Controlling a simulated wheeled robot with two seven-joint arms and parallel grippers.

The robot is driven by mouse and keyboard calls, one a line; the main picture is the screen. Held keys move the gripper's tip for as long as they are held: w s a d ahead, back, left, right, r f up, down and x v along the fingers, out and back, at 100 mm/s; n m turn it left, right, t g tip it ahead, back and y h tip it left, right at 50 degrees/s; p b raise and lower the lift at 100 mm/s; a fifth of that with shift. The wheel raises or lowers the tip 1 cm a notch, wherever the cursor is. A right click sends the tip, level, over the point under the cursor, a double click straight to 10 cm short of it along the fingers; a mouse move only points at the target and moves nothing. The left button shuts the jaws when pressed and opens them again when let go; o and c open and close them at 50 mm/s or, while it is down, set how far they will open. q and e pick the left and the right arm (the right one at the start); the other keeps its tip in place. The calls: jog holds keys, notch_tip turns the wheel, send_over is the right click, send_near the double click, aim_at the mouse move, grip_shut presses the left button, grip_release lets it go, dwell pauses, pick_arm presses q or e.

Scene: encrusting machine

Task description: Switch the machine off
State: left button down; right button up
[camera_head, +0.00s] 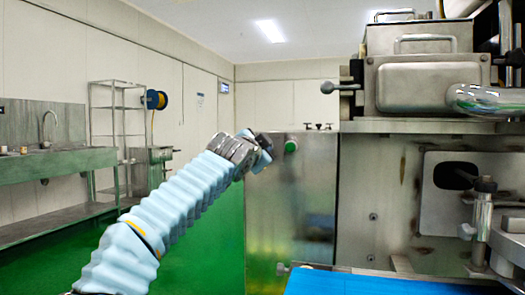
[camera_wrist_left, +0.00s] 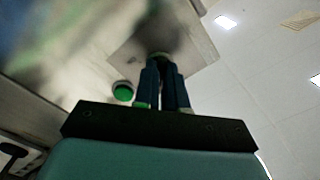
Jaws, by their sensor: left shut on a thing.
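The machine (camera_head: 430,190) is a large steel body filling the right side of the head view. A steel cabinet (camera_head: 290,215) stands at its left, with a round green button (camera_head: 291,146) near the top. My left gripper (camera_head: 262,150) is at the cabinet's upper left, just left of the green button and apart from it. In the left wrist view, the gripper's dark fingers (camera_wrist_left: 164,82) are together on a small dark knob (camera_wrist_left: 160,56) on a metal panel (camera_wrist_left: 185,40). The fingers mostly hide the knob. The green button (camera_wrist_left: 122,92) shows beside them. My right gripper is not in view.
A blue conveyor belt (camera_head: 370,283) runs along the bottom right. A sink bench (camera_head: 60,165) and a wire rack (camera_head: 115,130) stand at the far left. The green floor (camera_head: 205,235) between is clear.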

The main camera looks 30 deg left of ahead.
pick_arm(q)
jog(key=shift+f, duration=0.2)
jog(key=c, duration=1.2)
grip_release()
jog(key=shift+r, duration=0.1)
jog(key=shift+s, duration=0.1)
jog(key=b+v, duration=0.3)
jog(key=v, duration=1)
jog(key=shift+s+d, duration=0.15)
jog(key=shift+s, duration=0.1)
